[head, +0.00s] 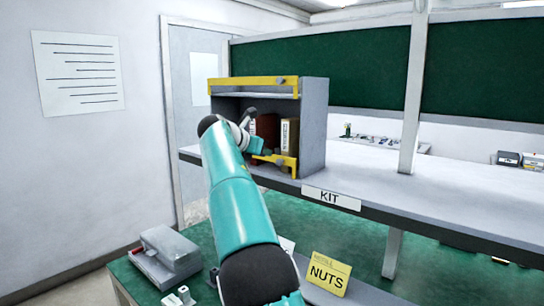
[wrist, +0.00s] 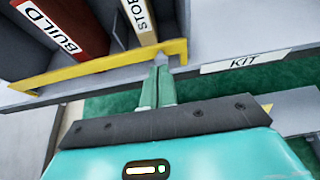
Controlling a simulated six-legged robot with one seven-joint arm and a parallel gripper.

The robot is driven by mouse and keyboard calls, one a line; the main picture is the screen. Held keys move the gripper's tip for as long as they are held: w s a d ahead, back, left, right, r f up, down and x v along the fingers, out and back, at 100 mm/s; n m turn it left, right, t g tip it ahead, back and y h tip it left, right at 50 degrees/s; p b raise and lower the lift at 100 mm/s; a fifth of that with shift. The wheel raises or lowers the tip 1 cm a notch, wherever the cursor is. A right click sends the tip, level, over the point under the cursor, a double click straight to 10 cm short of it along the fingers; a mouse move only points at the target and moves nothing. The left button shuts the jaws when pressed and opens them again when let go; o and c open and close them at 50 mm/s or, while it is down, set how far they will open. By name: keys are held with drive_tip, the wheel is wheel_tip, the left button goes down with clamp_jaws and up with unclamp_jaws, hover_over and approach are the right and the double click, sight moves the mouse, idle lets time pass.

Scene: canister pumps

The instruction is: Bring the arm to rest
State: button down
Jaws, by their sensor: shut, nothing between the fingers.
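My arm reaches up and forward across the head view to the front of a grey shelf box (head: 313,125). My gripper (wrist: 160,68) is shut and empty; its two pale green fingers lie together in the wrist view. The fingertips appear in front of the lower yellow bar (wrist: 100,70) of the box; I cannot tell if they touch it. Behind the bar stand a red book marked BUILD (wrist: 78,28) and a cream one whose label starts STOB (wrist: 138,22). In the head view my arm partly hides the box opening.
The box stands on a grey shelf (head: 440,200) with a KIT label (head: 331,198). Below are a green bench (head: 350,240), a yellow NUTS card (head: 328,273) and a grey device (head: 165,255) at left. Green panels (head: 320,65) and a post (head: 412,90) rise behind.

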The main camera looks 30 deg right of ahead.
drive_tip(key=v, duration=0.8)
drive_tip(key=shift+a, duration=0.35)
drive_tip(key=shift+w, duration=0.1)
